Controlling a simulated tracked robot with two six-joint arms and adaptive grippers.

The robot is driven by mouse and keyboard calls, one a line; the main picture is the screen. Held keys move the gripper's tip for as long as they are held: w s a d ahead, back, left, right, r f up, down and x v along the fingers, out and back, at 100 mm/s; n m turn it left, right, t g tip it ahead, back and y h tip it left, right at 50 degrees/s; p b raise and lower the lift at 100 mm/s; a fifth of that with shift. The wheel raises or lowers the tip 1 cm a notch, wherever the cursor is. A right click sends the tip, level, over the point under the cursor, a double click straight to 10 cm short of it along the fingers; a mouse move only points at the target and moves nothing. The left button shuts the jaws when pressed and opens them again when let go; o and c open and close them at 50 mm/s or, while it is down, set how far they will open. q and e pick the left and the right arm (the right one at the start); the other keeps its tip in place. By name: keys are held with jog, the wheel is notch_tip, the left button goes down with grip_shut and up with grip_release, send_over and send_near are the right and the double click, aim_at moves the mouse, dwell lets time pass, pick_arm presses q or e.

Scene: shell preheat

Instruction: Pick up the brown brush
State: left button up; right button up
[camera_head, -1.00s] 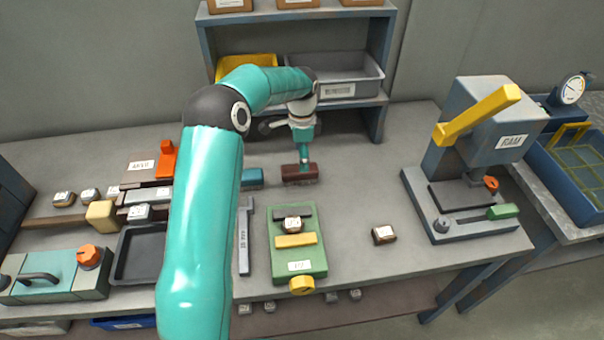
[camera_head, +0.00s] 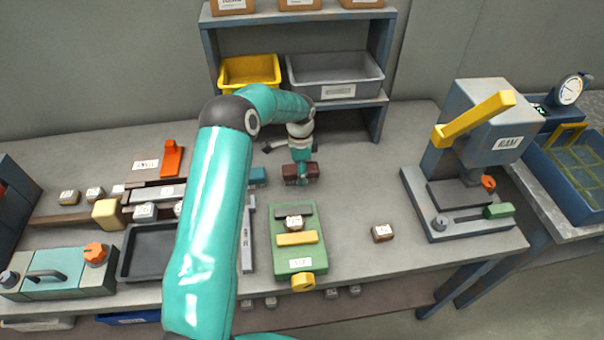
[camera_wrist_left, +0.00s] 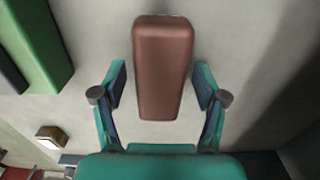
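The brown brush (camera_head: 289,173) lies on the workbench behind the green fixture, below the shelf. In the left wrist view the brush (camera_wrist_left: 162,65) is a long reddish-brown block. My left gripper (camera_head: 301,178) is down at the brush in the head view. In the left wrist view my left gripper (camera_wrist_left: 160,85) is open, with one finger on each side of the brush's near part and a narrow gap on both sides. The bristles are hidden in the wrist view. My right gripper is not in view.
The green fixture (camera_head: 299,254) stands in front of the brush, with a blue block (camera_head: 257,177) to its left. The shelf (camera_head: 378,125) with yellow and grey bins stands behind. A press (camera_head: 480,130) is at the right. The bench right of the brush is clear.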

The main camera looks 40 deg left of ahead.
pick_arm(q)
jog(key=c, duration=1.1)
jog(key=shift+o, duration=0.2)
jog(key=shift+r, duration=0.1)
jog(key=shift+w+r, duration=0.1)
jog(key=shift+r, duration=0.4)
notch_tip(320, 180, up, 19)
jog(key=b, duration=0.1)
jog(key=shift+b, duration=0.35)
